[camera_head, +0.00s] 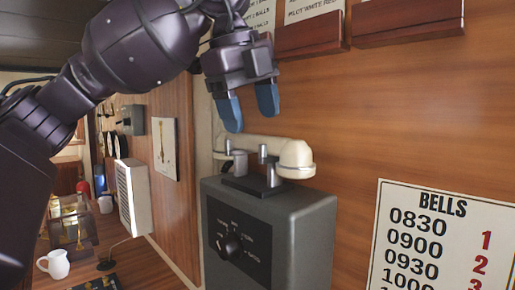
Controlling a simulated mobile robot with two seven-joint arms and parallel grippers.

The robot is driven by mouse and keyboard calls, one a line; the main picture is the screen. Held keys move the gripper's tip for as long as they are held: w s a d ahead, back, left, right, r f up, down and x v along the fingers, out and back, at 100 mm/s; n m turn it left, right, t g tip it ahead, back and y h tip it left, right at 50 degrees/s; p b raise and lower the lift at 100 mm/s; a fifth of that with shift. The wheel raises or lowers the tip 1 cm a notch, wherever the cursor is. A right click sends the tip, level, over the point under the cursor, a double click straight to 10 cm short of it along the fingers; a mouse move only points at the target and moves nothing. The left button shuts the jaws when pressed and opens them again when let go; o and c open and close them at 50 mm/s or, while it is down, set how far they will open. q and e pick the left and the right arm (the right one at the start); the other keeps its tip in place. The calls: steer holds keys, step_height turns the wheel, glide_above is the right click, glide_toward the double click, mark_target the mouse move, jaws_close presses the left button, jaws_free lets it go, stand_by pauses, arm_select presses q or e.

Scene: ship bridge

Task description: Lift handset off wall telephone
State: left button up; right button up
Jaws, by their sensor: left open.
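The wall telephone (300,235) is a grey box on the wooden wall, with a black dial knob (230,246) on its front. Its cream handset (262,145) lies across a dark cradle (254,185) with metal prongs on top of the box. My left gripper (249,112) is open, its two blue fingertips pointing down just above the handset. The fingers look empty and a small gap seems to show between them and the handset. My right gripper is not in view.
A white "BELLS" sign (440,240) is on the wall at the right. Reddish wooden holders (400,24) are above. At the left, a white jug (55,264) stands on a lower surface near a white louvred box (133,197). The wall right of the handset is clear.

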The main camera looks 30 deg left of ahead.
mark_target(255, 135)
arm_select(q)
steer(key=shift+x, duration=0.85)
steer(key=x, duration=0.3)
steer(key=shift+w+a+f+p, duration=0.1)
steer(key=shift+a+f+p, duration=0.15)
steer(key=shift+p, duration=0.1)
steer(key=shift+w+d+f, duration=0.1)
steer(key=shift+f, duration=0.25)
steer(key=shift+c, duration=0.4)
steer(key=c, duration=0.5)
jaws_close()
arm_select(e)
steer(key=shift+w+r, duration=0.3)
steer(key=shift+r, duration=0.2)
